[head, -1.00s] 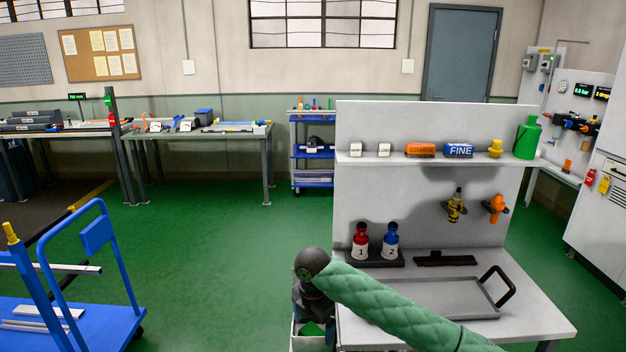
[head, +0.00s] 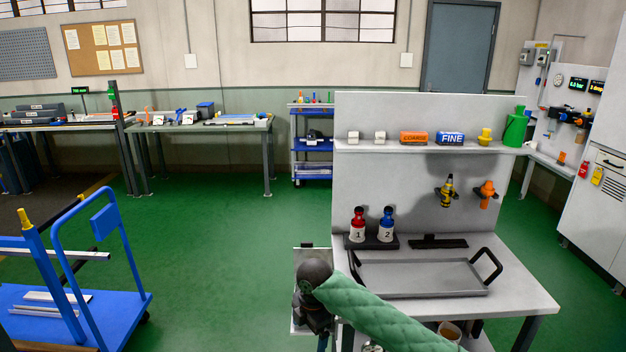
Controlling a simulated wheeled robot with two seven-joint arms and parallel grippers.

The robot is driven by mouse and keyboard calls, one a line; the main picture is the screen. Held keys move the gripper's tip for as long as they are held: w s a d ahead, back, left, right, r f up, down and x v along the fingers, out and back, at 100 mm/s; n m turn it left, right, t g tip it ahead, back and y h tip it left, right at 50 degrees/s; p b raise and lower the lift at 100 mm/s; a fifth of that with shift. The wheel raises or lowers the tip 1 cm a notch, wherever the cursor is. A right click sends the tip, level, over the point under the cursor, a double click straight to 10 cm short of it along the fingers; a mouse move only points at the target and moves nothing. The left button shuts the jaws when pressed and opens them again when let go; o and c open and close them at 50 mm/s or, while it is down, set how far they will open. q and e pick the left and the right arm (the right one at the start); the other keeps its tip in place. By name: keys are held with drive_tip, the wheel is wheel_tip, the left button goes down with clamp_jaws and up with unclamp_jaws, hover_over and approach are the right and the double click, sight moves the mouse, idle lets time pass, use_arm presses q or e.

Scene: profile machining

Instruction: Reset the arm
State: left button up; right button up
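My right arm (head: 385,315), in a green quilted sleeve, comes in from the lower right. No gripper fingers show. My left arm and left gripper are not in view.
A grey tray (head: 420,292) with black handles lies on the bench, partly behind my sleeve. Red (head: 357,226) and blue (head: 387,226) bottles stand behind it. A blue cart (head: 110,310) is at left. Green floor (head: 215,250) between cart and bench is clear.

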drive_tip(key=s+d+f+m+y, duration=0.1)
drive_tip(key=s+f+m, duration=0.35)
drive_tip(key=f, duration=0.55)
drive_tip(key=s+d+f+m+t+y, duration=0.15)
drive_tip(key=s+f+m, duration=0.3)
drive_tip(key=f, duration=0.45)
drive_tip(key=s+d+f+m, duration=0.2)
drive_tip(key=s+f+m, duration=0.25)
drive_tip(key=f, duration=0.55)
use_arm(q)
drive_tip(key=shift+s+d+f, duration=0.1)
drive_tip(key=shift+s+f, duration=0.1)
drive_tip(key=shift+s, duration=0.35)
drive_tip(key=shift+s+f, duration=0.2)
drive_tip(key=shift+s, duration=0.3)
use_arm(e)
drive_tip(key=s+d+f+m+h, duration=0.1)
drive_tip(key=s+d+f+m, duration=0.2)
drive_tip(key=s+f, duration=0.3)
drive_tip(key=s+d+f+m, duration=0.3)
drive_tip(key=s+d+f, duration=0.3)
drive_tip(key=s, duration=0.6)
drive_tip(key=s+d+f+m+h, duration=0.1)
drive_tip(key=s+d+f+m, duration=0.2)
drive_tip(key=s, duration=0.6)
drive_tip(key=shift+s+d+f+m+h, duration=0.35)
drive_tip(key=shift+d+f, duration=0.9)
drive_tip(key=shift+f, duration=0.45)
